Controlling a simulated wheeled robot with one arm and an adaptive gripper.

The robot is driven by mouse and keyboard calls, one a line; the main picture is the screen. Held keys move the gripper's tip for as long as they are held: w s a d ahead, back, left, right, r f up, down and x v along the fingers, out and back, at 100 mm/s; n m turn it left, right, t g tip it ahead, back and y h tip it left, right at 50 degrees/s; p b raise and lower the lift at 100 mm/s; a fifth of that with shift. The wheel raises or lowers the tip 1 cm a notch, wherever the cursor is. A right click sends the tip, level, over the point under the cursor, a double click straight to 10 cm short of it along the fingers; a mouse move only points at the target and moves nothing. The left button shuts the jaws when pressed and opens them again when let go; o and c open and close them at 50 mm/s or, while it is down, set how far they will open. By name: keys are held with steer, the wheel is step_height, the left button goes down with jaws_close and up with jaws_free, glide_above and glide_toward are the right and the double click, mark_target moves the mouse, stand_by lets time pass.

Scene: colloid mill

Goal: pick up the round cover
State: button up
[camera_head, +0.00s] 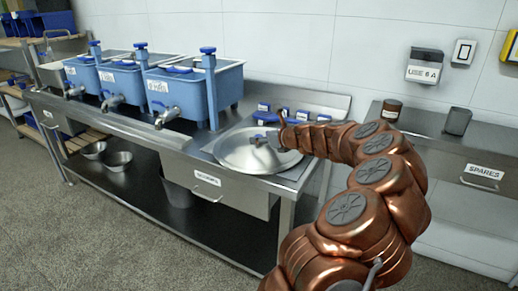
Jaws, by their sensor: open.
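The round cover (240,157) is a shiny metal disc lying flat on the steel counter, at the right end near the blue tanks. A small knob or handle seems to stand near its middle, partly hidden by my gripper. My gripper (268,139) is over the right half of the cover, with my copper-coloured arm reaching in from the lower right. It is open, and nothing shows between its fingers. I cannot tell whether its fingers touch the cover.
Several blue tanks with taps (195,88) stand left of the cover. Blue-handled items (285,113) lie behind it. A side counter (440,135) on the right holds a brown jar (391,110) and a dark cup (457,121). Metal bowls (118,160) sit on the lower shelf.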

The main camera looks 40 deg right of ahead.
steer(key=shift+x, duration=1.25)
steer(key=shift+r, duration=0.15)
jaws_close()
